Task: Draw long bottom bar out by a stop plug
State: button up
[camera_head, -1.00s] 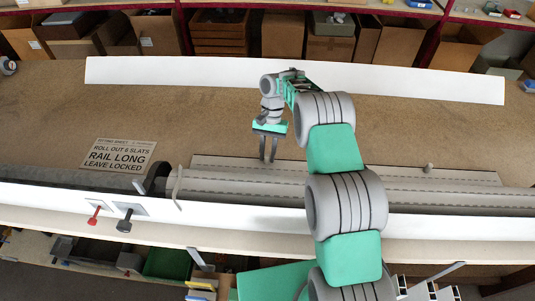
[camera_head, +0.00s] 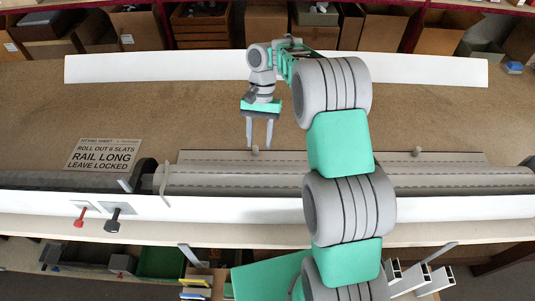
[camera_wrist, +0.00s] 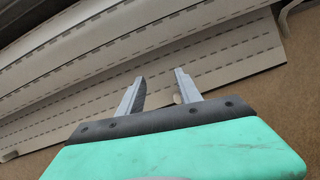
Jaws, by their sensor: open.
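The grey slatted curtain (camera_head: 450,178) lies out from the roller, and its far strip is the long bottom bar (camera_head: 460,159). One stop plug (camera_head: 255,149) stands on the bar's far edge at my gripper, and a second stop plug (camera_head: 416,152) stands further right. My gripper (camera_head: 259,145) is open and points down at the first plug. In the wrist view the slotted bar (camera_wrist: 235,52) crosses beyond my fingers (camera_wrist: 160,78). A small pale plug (camera_wrist: 177,98) shows between them, closer to the right finger. I cannot tell whether either finger touches it.
A white strip (camera_head: 200,69) lies along the bench's back. A sign (camera_head: 104,154) reads "Roll out 6 slats, rail long, leave locked". Red (camera_head: 80,219) and black (camera_head: 114,222) levers sit at the front. Brown bench (camera_head: 180,115) behind the bar is clear.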

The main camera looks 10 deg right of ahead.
jog(key=s+r, duration=0.1)
jog(key=s, duration=0.2)
jog(key=s+r+b, duration=0.1)
jog(key=s, duration=0.2)
jog(key=s+r+b, duration=0.1)
jog(key=s, duration=0.1)
jog(key=shift+s+d+r, duration=0.3)
jog(key=shift+s+r, duration=0.05)
jog(key=shift+s, duration=0.05)
jog(key=shift+w, duration=0.1)
jog(key=w+d+f+m+t+b, duration=0.1)
jog(key=w+d+f+t+b, duration=0.15)
jog(key=d, duration=0.35)
jog(key=w+d+f+m+t+b, duration=0.1)
jog(key=w+d+f+m+b, duration=0.1)
jog(key=w+d, duration=0.35)
jog(key=m+t+h+b, duration=0.3)
jog(key=m+h+b, duration=0.1)
jog(key=h+b, duration=0.2)
send_over(419, 148)
jog(key=s+a, duration=0.2)
jog(key=f, duration=0.2)
jog(key=p+x, duration=0.1)
jog(key=x, duration=0.6)
jog(key=shift+w+a+f+p, duration=0.15)
jog(key=shift+w+f+p, duration=0.05)
jog(key=shift+p, duration=0.15)
